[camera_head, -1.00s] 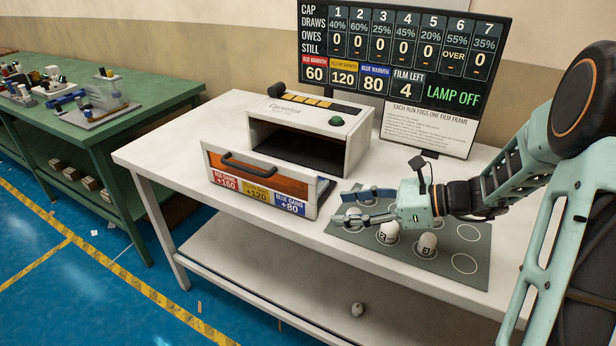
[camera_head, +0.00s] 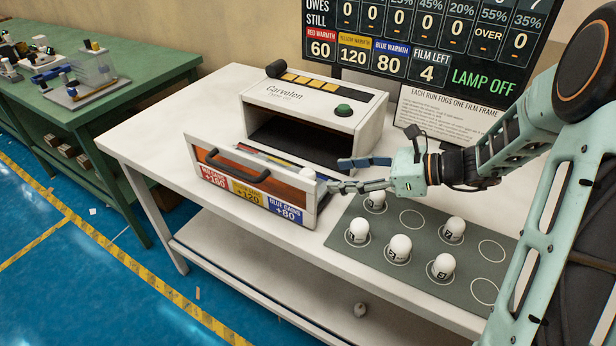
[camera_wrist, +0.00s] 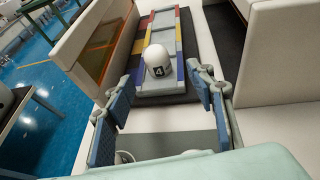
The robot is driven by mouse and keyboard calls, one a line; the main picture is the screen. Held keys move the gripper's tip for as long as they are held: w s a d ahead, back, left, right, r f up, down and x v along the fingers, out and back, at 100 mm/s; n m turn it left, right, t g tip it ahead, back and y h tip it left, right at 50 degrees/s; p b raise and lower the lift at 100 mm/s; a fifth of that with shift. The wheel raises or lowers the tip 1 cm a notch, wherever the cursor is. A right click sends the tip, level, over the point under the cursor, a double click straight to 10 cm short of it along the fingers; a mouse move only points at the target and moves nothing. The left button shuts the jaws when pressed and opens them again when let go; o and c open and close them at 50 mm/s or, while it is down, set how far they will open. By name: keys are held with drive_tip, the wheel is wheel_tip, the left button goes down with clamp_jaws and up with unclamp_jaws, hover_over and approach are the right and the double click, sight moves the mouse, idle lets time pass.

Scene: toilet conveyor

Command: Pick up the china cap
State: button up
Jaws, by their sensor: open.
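A white china cap marked 4 (camera_wrist: 158,62) stands upright on the coloured strips of the open drawer, in the wrist view. In the head view a small white cap (camera_head: 308,174) shows at the drawer's right end. My gripper (camera_head: 338,176) is open and empty at that end of the drawer. In the wrist view its two blue-padded fingers (camera_wrist: 162,88) are spread to either side, with the cap ahead of them and untouched. Other white numbered caps stand on the grey mat, among them one at the front left (camera_head: 357,231) and one at the front (camera_head: 443,266).
The drawer's orange front panel (camera_head: 265,183) stands close left of my fingers. The white machine housing (camera_head: 315,105) rises behind. The grey mat (camera_head: 408,282) with printed circles lies to the right. A small round object (camera_head: 360,310) lies on the lower shelf.

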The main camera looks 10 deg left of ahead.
sight(314, 178)
drive_tip(key=x, duration=0.8)
drive_tip(key=shift+s+r, duration=0.1)
drive_tip(key=shift+s, duration=0.1)
drive_tip(key=c, duration=1.3)
